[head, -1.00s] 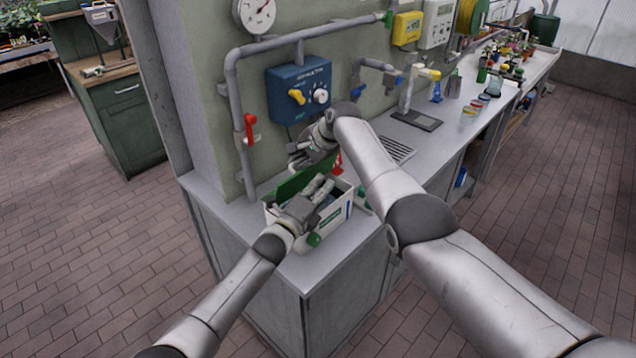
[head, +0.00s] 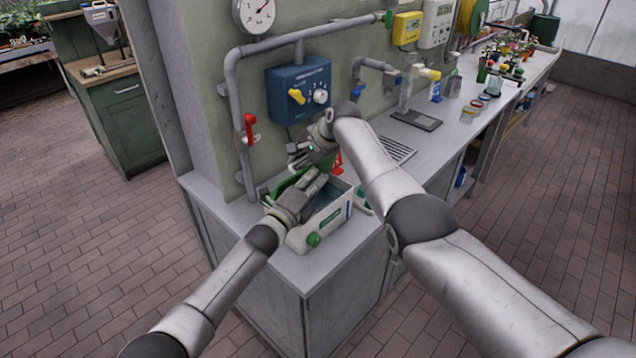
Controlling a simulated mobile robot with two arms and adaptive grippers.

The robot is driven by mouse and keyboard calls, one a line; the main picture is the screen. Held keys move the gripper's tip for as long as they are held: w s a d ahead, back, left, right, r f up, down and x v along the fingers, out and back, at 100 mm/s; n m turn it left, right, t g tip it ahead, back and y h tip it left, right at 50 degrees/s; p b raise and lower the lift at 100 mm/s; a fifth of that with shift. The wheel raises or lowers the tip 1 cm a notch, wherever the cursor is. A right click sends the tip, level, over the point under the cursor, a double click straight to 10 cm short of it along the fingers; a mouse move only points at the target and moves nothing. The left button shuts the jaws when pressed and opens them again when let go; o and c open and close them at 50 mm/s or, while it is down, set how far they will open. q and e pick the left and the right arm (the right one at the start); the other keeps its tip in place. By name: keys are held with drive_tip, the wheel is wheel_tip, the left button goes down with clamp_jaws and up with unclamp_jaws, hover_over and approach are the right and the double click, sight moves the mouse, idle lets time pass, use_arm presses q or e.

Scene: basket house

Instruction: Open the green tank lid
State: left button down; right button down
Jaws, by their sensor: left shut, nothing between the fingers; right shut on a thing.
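The tank (head: 328,217) is a white box with a green cap on its front, at the near corner of the grey counter. Its green lid (head: 284,186) stands raised at the tank's back left, and the dark inside shows at the right. My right gripper (head: 302,160) is above the back of the tank, shut on the lid; its fingertips are partly hidden. My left gripper (head: 318,178) is shut and empty over the tank opening, beside the lid, and covers part of both. I cannot tell whether it touches the lid.
A blue control box (head: 299,90) with a yellow knob and grey pipes is on the wall behind. A red-handled valve (head: 250,130) is at left. A drain grate (head: 396,150) and dark scale-like plate (head: 416,120) lie to the right. Jars stand further along the counter.

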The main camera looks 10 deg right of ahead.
drive_tip(key=c, duration=1.8)
unclamp_jaws()
drive_tip(key=shift+w+a+r, duration=0.3)
drive_tip(key=shift+a+r, duration=0.15)
drive_tip(key=shift+r, duration=0.05)
drive_tip(key=shift+w+f, duration=0.1)
use_arm(q)
drive_tip(key=shift+w+a, duration=0.25)
use_arm(e)
drive_tip(key=shift+f, duration=0.15)
drive_tip(key=shift+s+d+f, duration=0.15)
drive_tip(key=shift+s+f, duration=0.1)
